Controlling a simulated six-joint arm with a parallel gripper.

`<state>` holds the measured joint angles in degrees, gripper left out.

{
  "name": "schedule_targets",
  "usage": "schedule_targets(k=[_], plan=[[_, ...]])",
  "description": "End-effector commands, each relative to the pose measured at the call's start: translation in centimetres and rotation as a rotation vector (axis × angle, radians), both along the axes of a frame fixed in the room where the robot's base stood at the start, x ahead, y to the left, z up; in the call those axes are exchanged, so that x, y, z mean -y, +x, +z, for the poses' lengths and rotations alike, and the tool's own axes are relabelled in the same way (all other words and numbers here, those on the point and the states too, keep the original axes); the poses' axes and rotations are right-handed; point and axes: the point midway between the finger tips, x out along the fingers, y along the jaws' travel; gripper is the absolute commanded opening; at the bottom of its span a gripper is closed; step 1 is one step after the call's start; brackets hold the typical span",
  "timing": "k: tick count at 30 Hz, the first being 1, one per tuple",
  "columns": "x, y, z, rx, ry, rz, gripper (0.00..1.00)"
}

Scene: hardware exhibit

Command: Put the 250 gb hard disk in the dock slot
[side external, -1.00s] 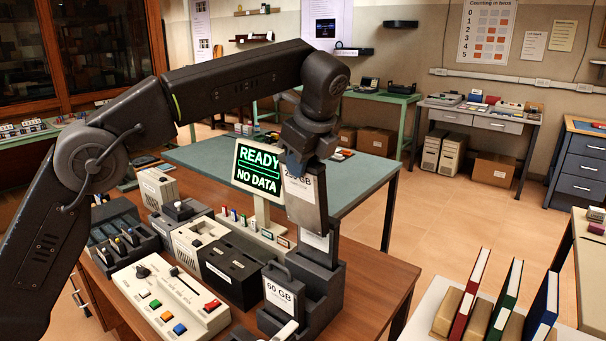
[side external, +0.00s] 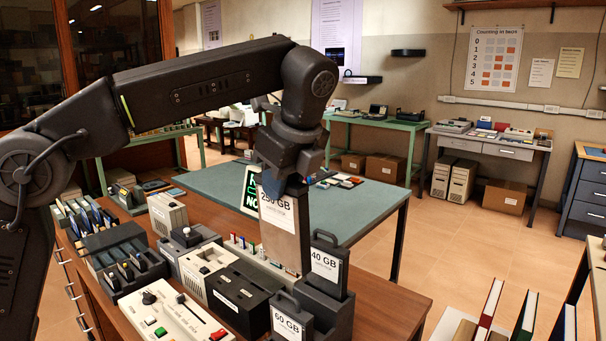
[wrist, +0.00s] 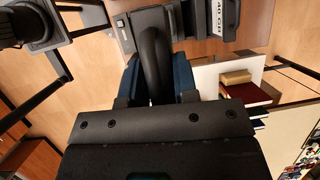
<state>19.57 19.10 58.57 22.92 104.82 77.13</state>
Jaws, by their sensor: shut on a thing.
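The 250 GB hard disk (side external: 284,228) is a flat upright cartridge with a white label. My gripper (side external: 287,178) is shut on its top handle, which shows as a dark bar between the blue fingers in the wrist view (wrist: 157,75). The dark dock (side external: 338,318) holds a 40 GB disk (side external: 325,263) on the right and a 60 GB disk (side external: 286,324) at the front left. The 250 GB disk's lower end is beside the 40 GB disk, at the dock's top. I cannot tell whether it has entered a slot. The slot opening is hidden.
A black box (side external: 243,292) and a white control panel (side external: 165,315) stand left of the dock. A rack of cartridges (side external: 125,260) is farther left. The display (side external: 250,190) is partly hidden behind my gripper and disk. The green table (side external: 370,200) behind has clear room.

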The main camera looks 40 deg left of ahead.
Motion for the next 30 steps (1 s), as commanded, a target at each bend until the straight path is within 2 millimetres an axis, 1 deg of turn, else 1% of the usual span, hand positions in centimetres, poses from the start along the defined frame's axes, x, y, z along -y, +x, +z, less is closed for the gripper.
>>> schedule_targets(k=[1,3,6,13,17,20,27,30], plan=[[0.0,-1.6,0.2,-0.006,0.000,0.003,0.00],[0.0,-3.3,0.1,-0.020,0.001,0.010,0.00],[-0.1,-5.4,-0.2,-0.035,0.002,0.019,0.00],[-0.5,-9.1,-0.9,-0.065,0.008,0.034,0.00],[-0.5,-9.0,-3.5,-0.068,0.010,0.036,0.00],[-0.5,-9.0,-5.8,-0.070,0.011,0.036,0.00],[-0.5,-9.0,-13.0,-0.072,0.011,0.035,0.00],[-0.5,-8.9,-15.3,-0.070,0.010,0.036,0.00]])
